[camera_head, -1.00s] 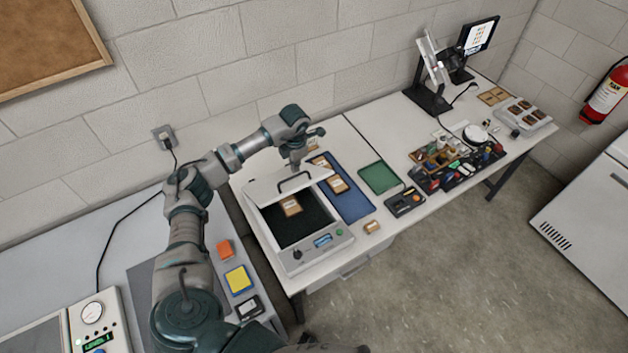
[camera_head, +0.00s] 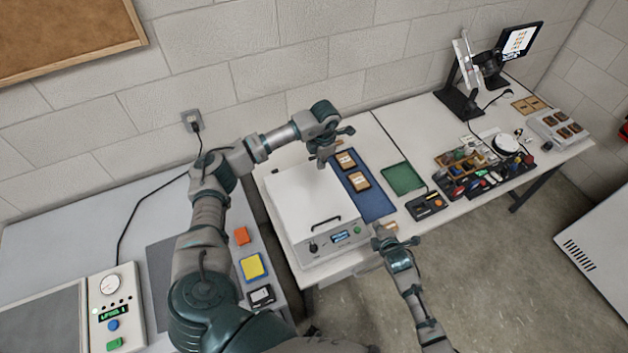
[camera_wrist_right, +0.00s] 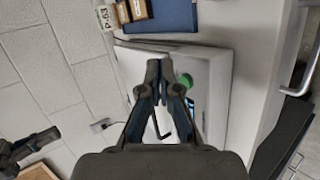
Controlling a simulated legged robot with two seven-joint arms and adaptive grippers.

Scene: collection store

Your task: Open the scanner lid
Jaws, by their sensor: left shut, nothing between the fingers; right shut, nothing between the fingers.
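The scanner (camera_head: 318,244) is a white box on the bench with a small display, a black knob and a green button on its front. Its white lid (camera_head: 308,200) lies flat, closed over the bed, with a dark handle (camera_head: 320,224) near its front edge. My left gripper (camera_head: 322,160) is shut and empty, pointing down by the lid's back right corner; whether it touches the lid is unclear. My right gripper (camera_head: 380,234) is shut and empty beside the scanner's front right corner. In the right wrist view its fingertips (camera_wrist_right: 159,66) are close to the green button.
A blue mat (camera_head: 376,204) with tan-labelled pieces lies right of the scanner. Beyond it are a green tray (camera_head: 403,178), a dark device (camera_head: 426,206) and a cluttered organiser (camera_head: 470,172). Orange and yellow blocks (camera_head: 252,267) lie on the left bench.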

